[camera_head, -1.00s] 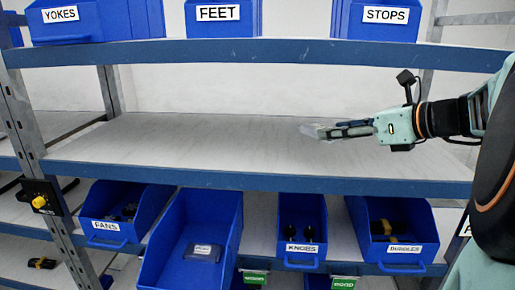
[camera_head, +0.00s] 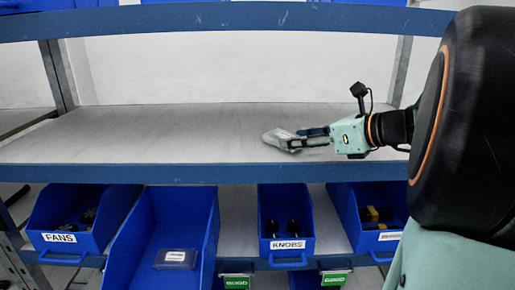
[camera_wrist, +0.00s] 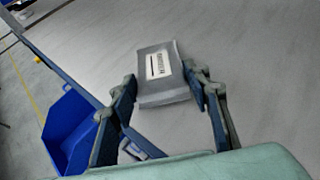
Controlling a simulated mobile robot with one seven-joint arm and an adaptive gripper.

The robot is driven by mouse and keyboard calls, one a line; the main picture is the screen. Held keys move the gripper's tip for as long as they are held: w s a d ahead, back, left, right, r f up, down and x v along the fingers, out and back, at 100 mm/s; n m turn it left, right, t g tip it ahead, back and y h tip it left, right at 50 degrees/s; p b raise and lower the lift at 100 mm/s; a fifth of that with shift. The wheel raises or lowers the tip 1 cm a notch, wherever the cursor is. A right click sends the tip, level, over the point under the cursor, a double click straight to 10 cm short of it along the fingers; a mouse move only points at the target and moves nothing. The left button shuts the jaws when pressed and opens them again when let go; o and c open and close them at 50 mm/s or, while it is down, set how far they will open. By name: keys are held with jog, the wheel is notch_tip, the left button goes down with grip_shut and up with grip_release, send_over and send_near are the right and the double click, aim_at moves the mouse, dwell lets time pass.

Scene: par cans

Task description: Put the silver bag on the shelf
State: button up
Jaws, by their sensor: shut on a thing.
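The silver bag (camera_head: 279,139) is at the tips of my gripper (camera_head: 303,139), over the grey middle shelf (camera_head: 150,140). In the wrist view the bag (camera_wrist: 160,72) shows a white label with dark print, too blurred to read. There my gripper (camera_wrist: 165,85) has one finger on each side of the bag and is shut on it. My arm reaches in from the right, with the gripper pointing left. I cannot tell whether the bag touches the shelf board or hangs just above it.
The middle shelf is otherwise bare, with free room to the left. A blue beam (camera_head: 200,172) edges its front, and another beam (camera_head: 220,18) runs above. Below are blue bins, including FANS (camera_head: 75,225), KNOBS (camera_head: 286,225) and a large one (camera_head: 160,230) holding a labelled packet (camera_head: 176,259).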

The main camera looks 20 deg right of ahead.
jog(key=shift+f, duration=0.35)
jog(key=shift+f, duration=0.15)
jog(key=o, duration=1.3)
jog(key=shift+r, duration=0.25)
jog(key=b+v, duration=0.1)
jog(key=v, duration=1.1)
jog(key=shift+f, duration=0.1)
